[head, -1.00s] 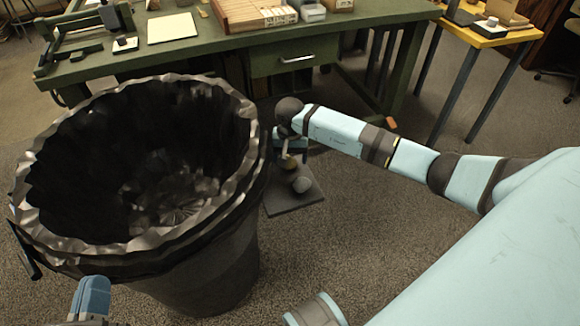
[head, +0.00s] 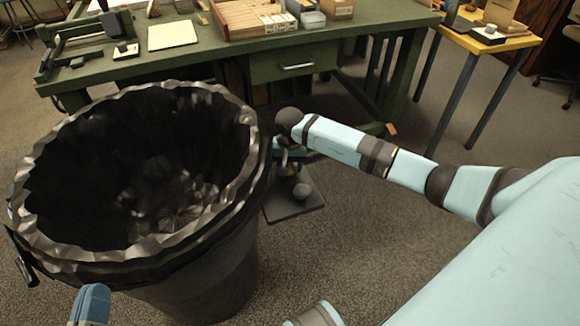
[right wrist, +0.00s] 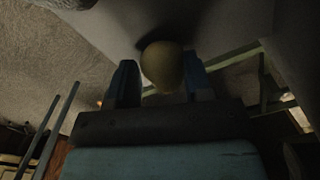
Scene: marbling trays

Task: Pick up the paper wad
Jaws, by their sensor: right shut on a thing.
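My right gripper (head: 289,158) is low beside the right side of the black-lined bin, just above a dark flat base (head: 285,208) on the floor. In the right wrist view, its two blue fingers (right wrist: 160,84) are shut on a pale brownish, rounded thing, which I take for the paper wad (right wrist: 162,62). In the head view the wad is small and mostly hidden by the fingers. A dark jaw-like piece at the bin's left side appears to be my left gripper (head: 24,265). It is largely hidden, so its opening is unclear.
The large bin (head: 205,265) with its crumpled black liner stands close at the left. A grey ball (head: 301,191) is on the dark base. A green workbench (head: 210,62) with boxes stands behind, and a yellow table (head: 515,45) at back right. Carpet right of the base is clear.

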